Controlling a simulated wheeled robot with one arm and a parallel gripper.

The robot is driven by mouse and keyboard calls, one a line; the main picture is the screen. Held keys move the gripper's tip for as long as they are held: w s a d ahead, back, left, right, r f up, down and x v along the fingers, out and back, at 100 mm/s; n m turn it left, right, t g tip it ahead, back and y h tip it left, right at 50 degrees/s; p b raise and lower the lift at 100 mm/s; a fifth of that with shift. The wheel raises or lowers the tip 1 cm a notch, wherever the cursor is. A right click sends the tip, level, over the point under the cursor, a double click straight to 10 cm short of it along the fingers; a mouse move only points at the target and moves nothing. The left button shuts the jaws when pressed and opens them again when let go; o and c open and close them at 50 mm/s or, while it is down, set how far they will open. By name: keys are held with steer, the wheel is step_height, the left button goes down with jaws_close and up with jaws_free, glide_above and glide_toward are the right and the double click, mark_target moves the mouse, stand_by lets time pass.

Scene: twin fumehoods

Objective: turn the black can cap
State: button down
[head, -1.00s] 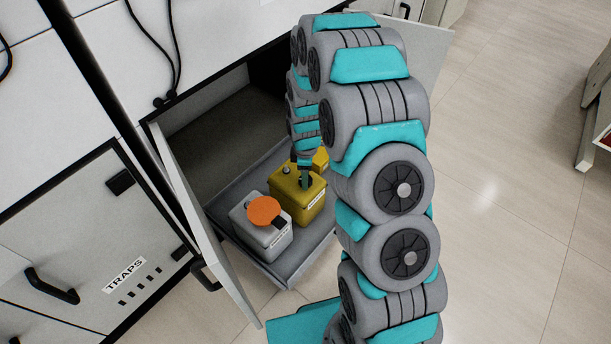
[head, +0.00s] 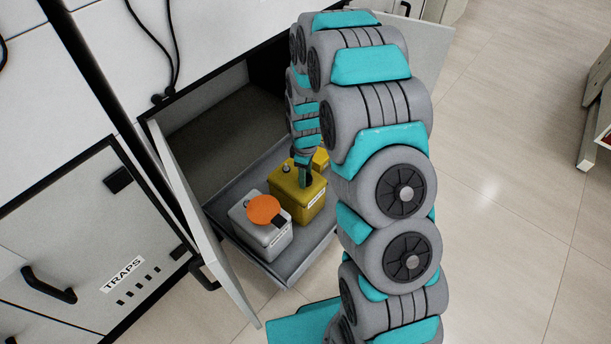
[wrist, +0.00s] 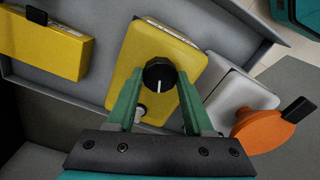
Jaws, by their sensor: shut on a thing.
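A yellow can (head: 297,200) stands upright in the pulled-out tray. In the wrist view, the yellow can (wrist: 138,55) fills the middle, and its round black cap (wrist: 159,74) carries a white line pointing toward my gripper's base. My gripper (wrist: 159,75) has its two green fingers on either side of the cap and is shut on it. In the head view, my gripper (head: 303,177) reaches down to the can's top from behind my arm. The cap itself is mostly hidden by the fingers there.
A white can (head: 262,235) with an orange funnel (head: 263,209) stands beside the yellow can. Another yellow can (wrist: 48,45) lies on the other side. The tray (head: 283,265) sits between open cabinet doors, the left door (head: 205,230) close by.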

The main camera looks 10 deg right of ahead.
steer(key=m+b, duration=0.1)
steer(key=m, duration=0.4)
steer(key=shift+w+m, duration=0.1)
steer(key=shift+m, duration=0.2)
steer(key=m+b, duration=0.1)
steer(key=m, duration=0.4)
steer(key=shift+m, duration=0.3)
steer(key=m, duration=0.5)
steer(key=m+p, duration=0.1)
steer(key=m, duration=0.4)
steer(key=shift+m, duration=0.4)
steer(key=shift+c, duration=1.4)
jaws_free()
